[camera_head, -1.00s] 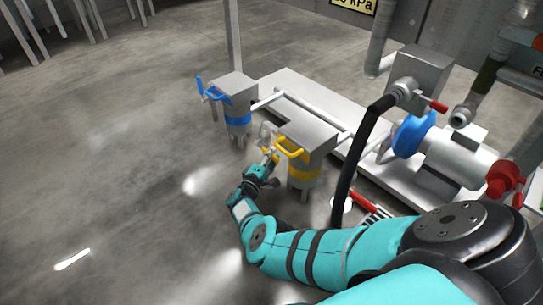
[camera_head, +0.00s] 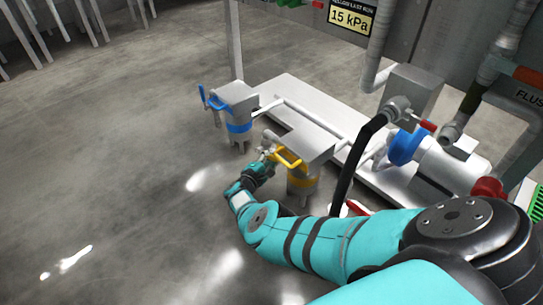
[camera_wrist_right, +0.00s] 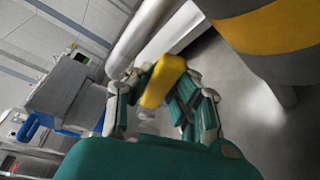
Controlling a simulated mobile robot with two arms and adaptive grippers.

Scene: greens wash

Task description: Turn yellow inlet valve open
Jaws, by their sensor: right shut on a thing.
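The yellow inlet valve handle (camera_wrist_right: 163,80) sits between the fingers of my right gripper (camera_wrist_right: 162,95) in the right wrist view. The gripper is shut on it. In the head view, my right gripper (camera_head: 264,161) is at the left side of the yellow-banded housing (camera_head: 303,186), and its fingers largely hide the handle. A yellow bracket (camera_head: 287,157) is on the housing's front, close beside the gripper. The exact angle of the handle is hard to tell. My left gripper is not in view.
The blue-banded housing (camera_head: 239,127) with a blue lever (camera_head: 202,95) stands farther back to the left. A black hose (camera_head: 349,170) and a blue and white pump (camera_head: 405,147) are right of the yellow housing. The floor on the left is clear.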

